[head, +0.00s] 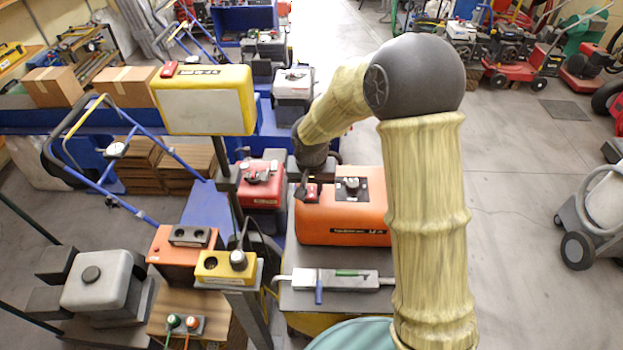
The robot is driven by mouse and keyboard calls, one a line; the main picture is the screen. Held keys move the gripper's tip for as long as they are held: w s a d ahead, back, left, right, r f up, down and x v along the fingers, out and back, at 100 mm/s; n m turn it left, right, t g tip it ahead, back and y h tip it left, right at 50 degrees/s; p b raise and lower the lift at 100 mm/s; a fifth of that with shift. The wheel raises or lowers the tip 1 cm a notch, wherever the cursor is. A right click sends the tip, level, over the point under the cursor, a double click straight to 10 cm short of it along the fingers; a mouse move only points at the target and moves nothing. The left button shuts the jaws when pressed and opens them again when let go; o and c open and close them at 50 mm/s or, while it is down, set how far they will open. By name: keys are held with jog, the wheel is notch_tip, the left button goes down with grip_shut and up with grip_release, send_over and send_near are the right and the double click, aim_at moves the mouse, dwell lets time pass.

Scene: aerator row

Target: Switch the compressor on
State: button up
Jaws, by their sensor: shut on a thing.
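An orange machine housing (340,222), which looks like the compressor, sits on a grey stand. It has a black plate with a round knob (351,187) on top and a small red switch (313,192) near its top left corner. My gripper (303,187) reaches down to that corner, its dark fingers at the red switch. It appears shut on the switch, but the fingers are small and partly hidden by my wrist. The switch's position cannot be read.
A yellow box on a post (204,98) stands left of my arm. A yellow control box (226,268), an orange socket box (182,250) and a grey engine (98,280) are at the lower left.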

aim_at(312, 197)
jog(key=shift+w+r+g+p, duration=0.15)
jog(key=shift+r+g+p, duration=0.2)
jog(key=shift+p, duration=0.3)
jog(key=shift+f, duration=0.3)
jog(key=o, duration=1)
jog(key=r+b, duration=0.1)
jog(key=r, duration=0.4)
jog(key=s+r, duration=0.1)
jog(key=r, duration=0.5)
jog(key=r+b, duration=0.1)
jog(key=r, duration=0.5)
jog(key=shift+s+r+b, duration=0.15)
jog(key=shift+s+b, duration=0.15)
jog(key=shift+s, duration=0.05)
